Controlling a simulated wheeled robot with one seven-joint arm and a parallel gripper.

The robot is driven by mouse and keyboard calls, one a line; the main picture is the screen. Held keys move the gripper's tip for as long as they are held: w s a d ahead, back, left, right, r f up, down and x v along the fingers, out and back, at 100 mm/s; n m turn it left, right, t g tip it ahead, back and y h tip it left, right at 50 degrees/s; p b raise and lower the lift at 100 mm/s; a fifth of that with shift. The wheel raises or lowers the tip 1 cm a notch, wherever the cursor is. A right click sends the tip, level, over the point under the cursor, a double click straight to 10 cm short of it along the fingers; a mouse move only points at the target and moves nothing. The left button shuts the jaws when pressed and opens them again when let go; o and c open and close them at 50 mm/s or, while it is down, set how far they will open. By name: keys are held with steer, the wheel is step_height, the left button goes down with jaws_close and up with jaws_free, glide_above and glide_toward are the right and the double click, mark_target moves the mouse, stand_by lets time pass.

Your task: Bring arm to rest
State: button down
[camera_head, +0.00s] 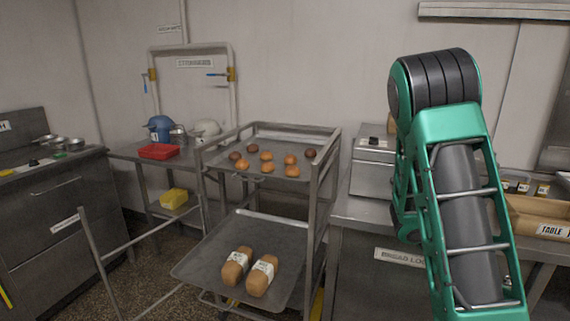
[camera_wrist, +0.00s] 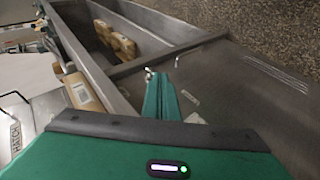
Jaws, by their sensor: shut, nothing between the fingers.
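My arm (camera_head: 465,200), green with dark grey parts, stands raised and bent at the right of the head view. Its upper joint is near the top and a link runs down to the lower edge. My gripper does not show in the head view. In the wrist view my gripper (camera_wrist: 163,85) is shut and empty, its green fingers side by side. Below it in that view is a steel surface, and the fingers appear apart from the loaves nearby.
A steel rack (camera_head: 333,180) holds several buns on its upper tray and two wrapped loaves (camera_head: 263,276) on its lower tray. A steel counter (camera_head: 350,210) with a metal box (camera_head: 372,170) stands behind my arm. A side table at left bears a red tray (camera_head: 160,152).

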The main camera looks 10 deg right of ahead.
steer(key=s+a+r+y, duration=0.3)
steer(key=s+a+r, duration=0.1)
steer(key=a, duration=0.4)
steer(key=s+a+r+t+y, duration=0.1)
steer(key=s+a+r+y, duration=0.2)
steer(key=a, duration=0.6)
steer(key=s+a+r+y, duration=0.4)
steer(key=s+a+r, duration=0.1)
steer(key=s+a, duration=0.2)
steer(key=shift+s+a+r+m+t, duration=0.25)
steer(key=shift+a+m+t, duration=0.15)
steer(key=shift+a, duration=0.45)
